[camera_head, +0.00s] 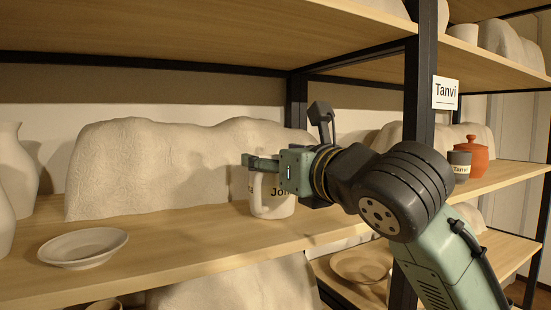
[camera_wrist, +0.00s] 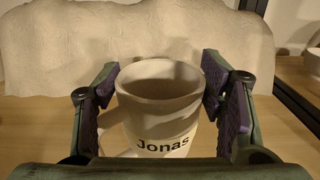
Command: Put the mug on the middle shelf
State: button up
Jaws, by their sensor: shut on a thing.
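The pale mug (camera_head: 270,207) has a label that reads "Jonas" in the wrist view (camera_wrist: 158,120). It is upright over the middle shelf (camera_head: 190,252), in front of a lumpy cream form. I cannot tell whether its base touches the board. My gripper (camera_head: 273,168) is shut on the mug near its top, with a finger pad on each side of it in the wrist view (camera_wrist: 162,88). The handle is at the mug's left and partly hidden in the wrist view.
A shallow bowl (camera_head: 83,247) stands at the shelf's front left. A lumpy cream form (camera_head: 150,165) fills the back. A black post (camera_head: 420,90) with a "Tanvi" sign (camera_head: 445,93) stands right. Beyond it are a grey cup (camera_head: 460,163) and an orange lidded jar (camera_head: 475,158).

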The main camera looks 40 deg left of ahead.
jog(key=o, duration=1.8)
jog(key=shift+o, duration=0.2)
jog(key=shift+r, duration=0.15)
jog(key=shift+s+d, duration=0.1)
jog(key=shift+d, duration=0.25)
jog(key=b+v, duration=0.3)
jog(key=v, duration=0.8)
jog(key=shift+s+d, duration=0.1)
